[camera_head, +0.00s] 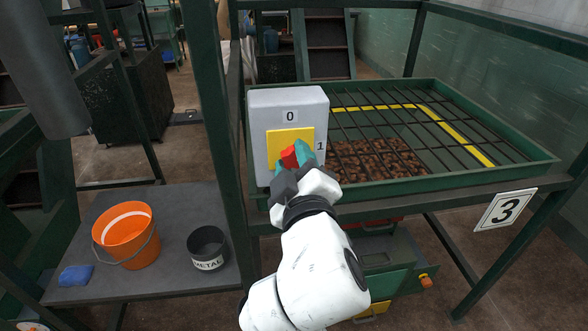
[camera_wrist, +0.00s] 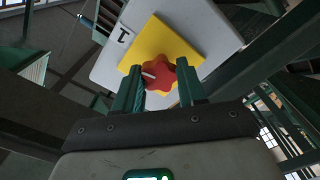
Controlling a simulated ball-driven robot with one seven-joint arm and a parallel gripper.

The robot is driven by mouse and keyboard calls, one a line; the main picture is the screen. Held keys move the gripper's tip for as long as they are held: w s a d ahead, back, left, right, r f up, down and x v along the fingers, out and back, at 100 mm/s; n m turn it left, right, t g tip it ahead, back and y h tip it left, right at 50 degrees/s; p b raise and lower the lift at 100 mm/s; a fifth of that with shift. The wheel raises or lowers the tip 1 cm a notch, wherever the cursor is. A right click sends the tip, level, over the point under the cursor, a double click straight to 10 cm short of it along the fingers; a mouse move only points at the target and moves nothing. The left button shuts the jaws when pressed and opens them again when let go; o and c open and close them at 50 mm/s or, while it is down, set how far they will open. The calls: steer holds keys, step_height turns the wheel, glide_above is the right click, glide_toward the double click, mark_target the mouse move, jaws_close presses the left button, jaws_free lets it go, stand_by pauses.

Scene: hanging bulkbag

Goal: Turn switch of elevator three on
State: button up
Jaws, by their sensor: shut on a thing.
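The switch is a light grey box (camera_head: 265,108) with a yellow plate (camera_head: 279,137) and a red star-shaped knob (camera_head: 289,159). A "0" label (camera_head: 290,116) is above the plate and a "1" label (camera_head: 320,146) is to its right. My gripper (camera_head: 296,158) is at the knob and partly hides it. In the wrist view, the two green fingers (camera_wrist: 159,74) are on either side of the red knob (camera_wrist: 165,80), shut on it. A white mark on the knob points left there, toward neither label clearly. A "3" sign (camera_head: 503,209) hangs on the frame at right.
Behind the box is a green bin (camera_head: 541,163) with a black grid over brown lumps. At left, a grey table (camera_head: 180,220) holds an orange bucket (camera_head: 127,235), a dark "METAL" pot (camera_head: 207,247) and a blue item (camera_head: 76,275). A green post (camera_head: 221,150) stands left of the box.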

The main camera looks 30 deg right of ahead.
steer(key=shift+f+m+b, duration=0.2)
steer(key=shift+m+b, duration=0.4)
steer(key=shift+m, duration=0.6)
steer(key=o, duration=1.1)
steer(key=shift+r, duration=0.15)
steer(key=shift+c, duration=0.2)
steer(key=b+v, duration=0.1)
steer(key=v, duration=0.9)
steer(key=shift+s+a, duration=0.15)
steer(key=shift+s, duration=0.25)
